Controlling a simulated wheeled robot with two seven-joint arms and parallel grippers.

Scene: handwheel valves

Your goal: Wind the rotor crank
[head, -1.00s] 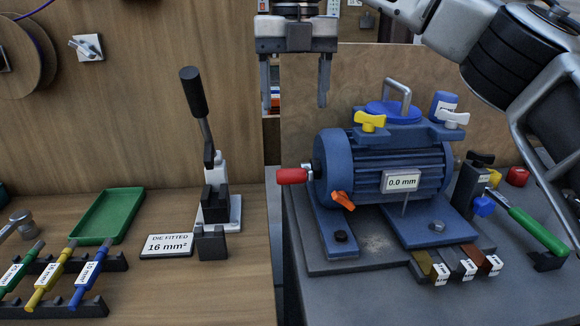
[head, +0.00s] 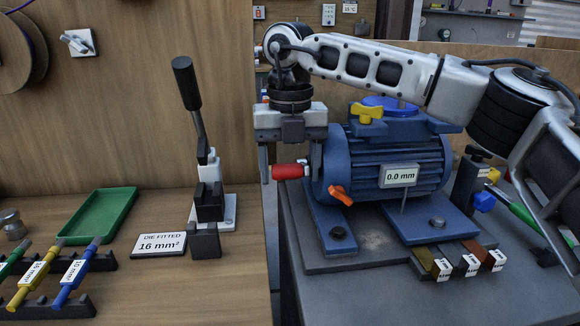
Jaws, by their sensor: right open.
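The blue motor (head: 380,165) stands on the grey bench at the right. Its rotor crank has a red handle (head: 288,171) that sticks out to the left of the motor's end face. My right gripper (head: 289,180) points down with its two fingers apart, one to each side of the red handle in the picture. I cannot tell whether the fingers touch the handle; they are not shut on it. The crank's hub is partly hidden behind the right finger. A sign on the motor reads 0.0 mm (head: 400,175). My left gripper is not in view.
An orange lever (head: 340,195) and a yellow wing knob (head: 366,112) are on the motor near my gripper. A black-handled lever press (head: 205,165) stands to the left on the wooden bench (head: 200,290). A green tray (head: 104,217) lies beyond the coloured tools.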

